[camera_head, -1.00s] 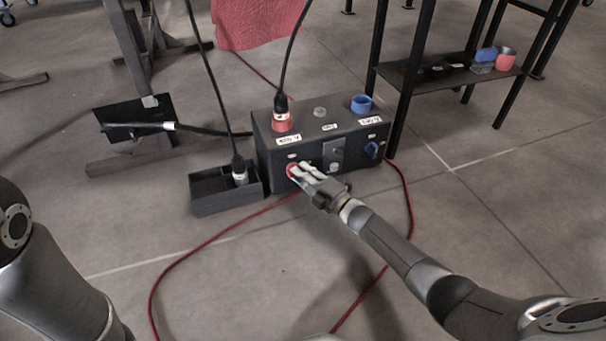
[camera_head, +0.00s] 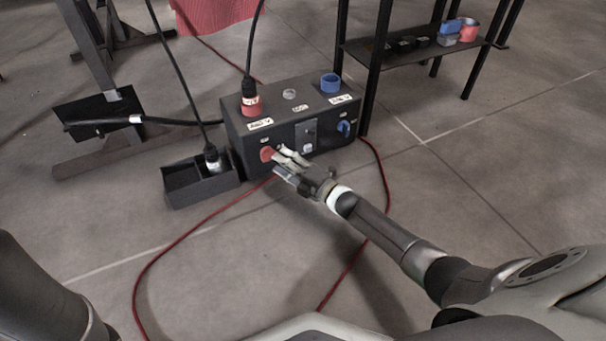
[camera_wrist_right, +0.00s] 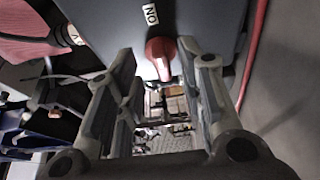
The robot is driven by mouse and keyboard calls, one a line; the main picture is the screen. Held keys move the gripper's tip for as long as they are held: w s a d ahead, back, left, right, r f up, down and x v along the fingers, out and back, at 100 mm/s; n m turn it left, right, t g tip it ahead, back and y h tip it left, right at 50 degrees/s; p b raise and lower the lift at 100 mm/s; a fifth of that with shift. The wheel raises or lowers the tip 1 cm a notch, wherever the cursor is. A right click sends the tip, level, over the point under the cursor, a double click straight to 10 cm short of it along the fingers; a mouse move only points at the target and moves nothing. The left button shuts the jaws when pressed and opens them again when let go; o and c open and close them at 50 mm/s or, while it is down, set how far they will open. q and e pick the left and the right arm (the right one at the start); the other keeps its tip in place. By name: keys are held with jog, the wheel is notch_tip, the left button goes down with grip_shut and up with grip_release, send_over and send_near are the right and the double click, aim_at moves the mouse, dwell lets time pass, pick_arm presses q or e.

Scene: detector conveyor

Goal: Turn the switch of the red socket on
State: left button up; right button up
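The red socket (camera_head: 250,107) sits on top of the dark box (camera_head: 238,140) with a black plug and cable in it. Its red switch (camera_head: 267,154) is on the front face, lower left. In the right wrist view the red switch (camera_wrist_right: 160,55) shows as an elongated knob below a white ON label (camera_wrist_right: 151,14). My right gripper (camera_head: 281,161) is in front of the switch, just to its right in the head view. Its fingers (camera_wrist_right: 164,65) are apart, with the knob seen between them; I cannot tell whether they touch it. My left gripper is out of view.
A blue socket (camera_head: 331,84) and a blue switch (camera_head: 344,127) are on the box's right side. A black tray (camera_head: 203,190) with a plug stands left of it. A red cable (camera_head: 196,229) loops over the floor. A dark shelf (camera_head: 415,62) stands behind right.

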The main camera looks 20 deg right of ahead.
jog(key=v, duration=0.8)
jog(key=shift+s, duration=0.1)
